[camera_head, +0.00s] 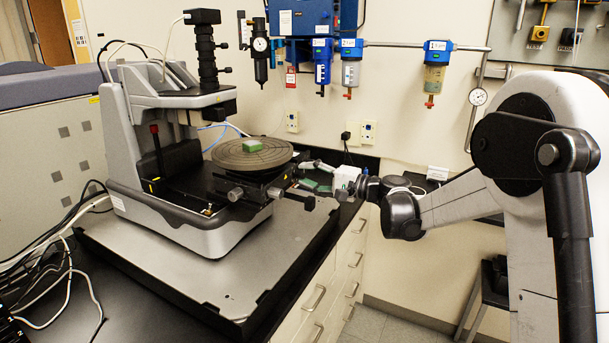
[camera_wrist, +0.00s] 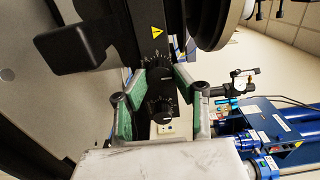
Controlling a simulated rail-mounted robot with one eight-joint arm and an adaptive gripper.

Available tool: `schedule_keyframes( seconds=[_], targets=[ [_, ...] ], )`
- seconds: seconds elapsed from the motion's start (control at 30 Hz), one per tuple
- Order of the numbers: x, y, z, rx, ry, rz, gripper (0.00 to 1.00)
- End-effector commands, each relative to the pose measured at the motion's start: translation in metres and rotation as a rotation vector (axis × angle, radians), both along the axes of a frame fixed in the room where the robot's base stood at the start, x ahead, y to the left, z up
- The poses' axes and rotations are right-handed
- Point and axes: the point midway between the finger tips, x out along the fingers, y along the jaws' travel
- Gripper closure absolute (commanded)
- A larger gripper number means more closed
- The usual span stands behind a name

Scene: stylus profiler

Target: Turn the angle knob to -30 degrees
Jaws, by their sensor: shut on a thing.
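The stylus profiler (camera_head: 180,150) stands on the bench with a round grooved stage (camera_head: 252,152). My gripper (camera_head: 304,175) reaches in from the right, at the stage's right side, just below its rim. In the wrist view my gripper (camera_wrist: 160,76) has its green-padded fingers on either side of a black angle knob (camera_wrist: 159,80) with white marks, and is shut on it. A second black dial with white marks (camera_wrist: 161,107) shows nearer the palm, between the fingers. The angle reading is too small to tell. The head view does not show the held knob clearly.
A small green block (camera_head: 252,146) lies on the stage. Blue filters and gauges (camera_head: 322,60) hang on the wall behind. Drawers (camera_head: 318,290) lie below the bench's right edge.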

Motion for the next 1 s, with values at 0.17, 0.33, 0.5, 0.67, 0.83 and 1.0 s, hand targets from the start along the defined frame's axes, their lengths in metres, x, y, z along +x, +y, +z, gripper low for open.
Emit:
schedule_keyframes(
  seconds=[0.17,0.33,0.5,0.67,0.83,1.0],
  targets=[
    [0.0000,0.0000,-0.0015,-0.036,-0.086,0.000,1.00],
    [0.0003,0.0000,-0.0020,-0.113,-0.269,0.000,1.00],
    [-0.0001,-0.0001,-0.0019,-0.191,-0.452,0.000,1.00],
    [0.0001,0.0000,-0.0016,-0.262,-0.622,0.000,1.00],
    [0.0002,-0.0001,-0.0007,-0.310,-0.736,0.000,1.00],
    [0.0002,-0.0001,-0.0001,-0.309,-0.733,0.000,0.62]
  ],
)
